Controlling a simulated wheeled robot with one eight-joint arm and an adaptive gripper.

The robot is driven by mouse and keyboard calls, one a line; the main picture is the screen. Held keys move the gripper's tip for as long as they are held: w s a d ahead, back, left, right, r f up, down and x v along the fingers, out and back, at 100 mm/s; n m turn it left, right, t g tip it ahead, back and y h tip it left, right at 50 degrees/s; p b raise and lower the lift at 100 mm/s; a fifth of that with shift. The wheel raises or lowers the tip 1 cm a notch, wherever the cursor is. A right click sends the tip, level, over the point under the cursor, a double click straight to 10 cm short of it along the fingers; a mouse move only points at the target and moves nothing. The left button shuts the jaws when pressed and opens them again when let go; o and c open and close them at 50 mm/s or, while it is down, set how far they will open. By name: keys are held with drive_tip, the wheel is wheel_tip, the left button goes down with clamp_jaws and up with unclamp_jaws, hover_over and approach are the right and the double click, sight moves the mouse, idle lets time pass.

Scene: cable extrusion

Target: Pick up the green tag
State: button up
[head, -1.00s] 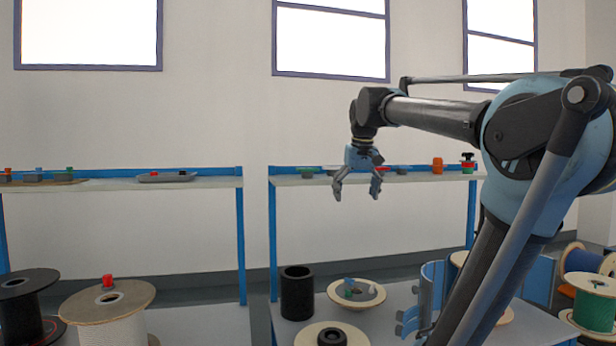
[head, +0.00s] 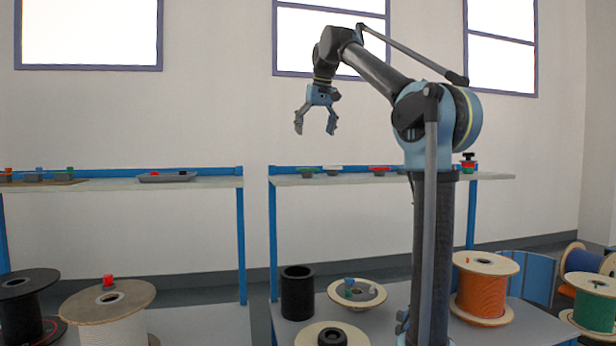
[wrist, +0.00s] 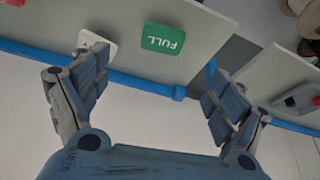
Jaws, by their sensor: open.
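The green tag (wrist: 163,39), lettered FULL, lies near the edge of a pale shelf in the wrist view. In the head view the green tag (head: 308,168) is a thin green sliver on a dark holder at the left end of the right shelf (head: 440,182). My gripper (head: 315,126) is open and empty, pointing down, well above that end of the shelf. In the wrist view my gripper (wrist: 154,68) has its fingers spread on either side, with the green tag beyond and between them.
A white tag (wrist: 100,42) lies beside the green one, partly hidden by a finger. A red tag (head: 379,168) is further right. A gap separates the right shelf from the left shelf (head: 215,184), which bears a grey tray (head: 148,178). Spools stand below.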

hover_over(308, 173)
drive_tip(key=d, duration=0.1)
drive_tip(key=f, duration=0.9)
drive_tip(key=shift+w+f, duration=0.15)
drive_tip(key=shift+w, duration=0.05)
drive_tip(key=shift+x, duration=2.7)
drive_tip(key=shift+a, duration=0.2)
drive_tip(key=shift+c, duration=0.5)
drive_tip(key=c, duration=1.1)
